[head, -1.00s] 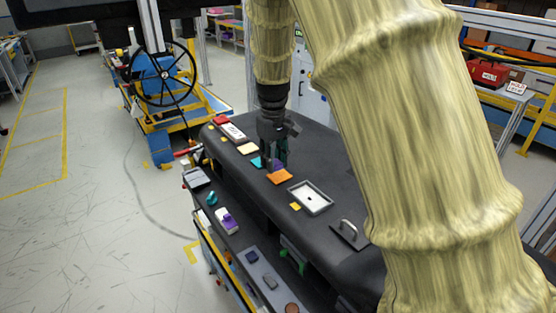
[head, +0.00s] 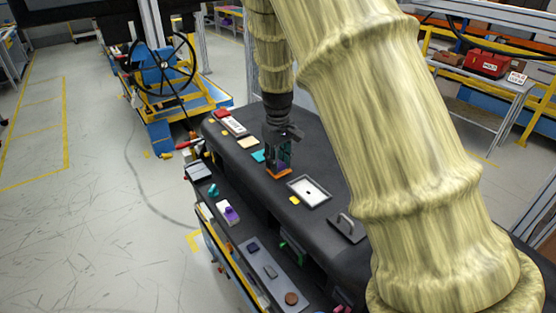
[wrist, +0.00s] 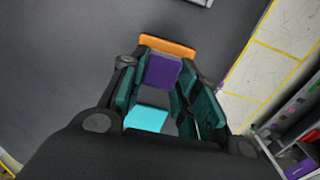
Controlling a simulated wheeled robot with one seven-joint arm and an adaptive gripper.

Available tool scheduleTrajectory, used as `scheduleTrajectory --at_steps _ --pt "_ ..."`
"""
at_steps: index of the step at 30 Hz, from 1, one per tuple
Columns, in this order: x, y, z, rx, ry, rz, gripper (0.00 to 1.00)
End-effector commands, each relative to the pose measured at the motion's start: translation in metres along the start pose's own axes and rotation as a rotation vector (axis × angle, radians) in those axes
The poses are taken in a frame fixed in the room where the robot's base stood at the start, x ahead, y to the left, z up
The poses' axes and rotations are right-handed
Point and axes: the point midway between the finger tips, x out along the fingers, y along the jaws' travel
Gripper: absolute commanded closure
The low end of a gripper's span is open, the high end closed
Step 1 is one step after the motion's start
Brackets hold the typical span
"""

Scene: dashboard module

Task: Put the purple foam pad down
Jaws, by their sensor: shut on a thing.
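My gripper (wrist: 160,85) is shut on the purple foam pad (wrist: 162,72), which sits between its dark green finger pads in the wrist view. In the head view my gripper (head: 279,160) points down over the dark dashboard top (head: 325,160), and its fingers largely hide the purple pad. An orange pad (wrist: 172,45) lies just beyond the purple pad in the wrist view and shows below the fingers in the head view (head: 278,173). A teal pad (wrist: 146,118) lies on the near side. I cannot tell whether the purple pad touches the surface.
A white-rimmed tray (head: 325,198) and a small yellow block (head: 294,200) stand to the right of the orange pad. A grey handle (head: 347,227) is farther right. A cream pad (head: 248,142) and a labelled box (head: 234,126) lie at the back left. A lower shelf holds several small things.

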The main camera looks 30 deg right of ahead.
Motion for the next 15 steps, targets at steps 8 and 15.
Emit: scheduleTrajectory --at_steps 8,15 --pt "0.0025 0.0 0.0001 0.0 0.0 0.0 0.47" --pt "0.0024 -0.0001 0.0001 0.0 0.0 0.0 0.47"
